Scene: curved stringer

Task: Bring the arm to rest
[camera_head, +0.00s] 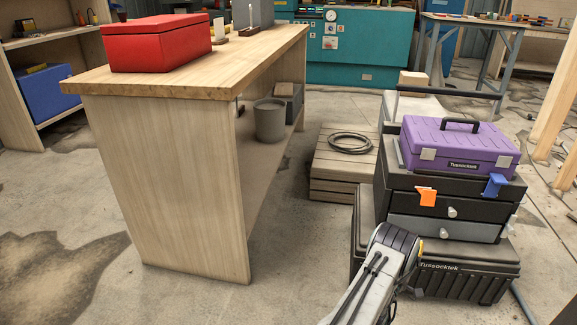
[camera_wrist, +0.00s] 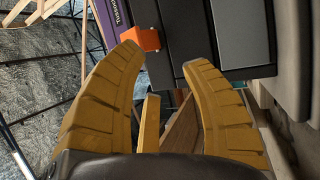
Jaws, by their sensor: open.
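My arm (camera_head: 372,278) reaches up from the bottom of the head view, in front of the black drawer unit (camera_head: 398,190). My gripper is mostly hidden behind the arm there. The orange clip (camera_wrist: 141,39) and the dark drawer unit (camera_wrist: 190,38) show beyond the fingertips. The clip also shows on the drawer unit's front in the head view (camera_head: 426,196).
A purple toolbox (camera_head: 460,145) sits on the drawer unit, above a black chest (camera_head: 455,268). A blue clip (camera_head: 494,185) is at its right. Wooden slats (camera_head: 340,170) bear a black coil (camera_head: 350,142). A workbench (camera_head: 170,180) holds a red box (camera_head: 155,45). Floor between is clear.

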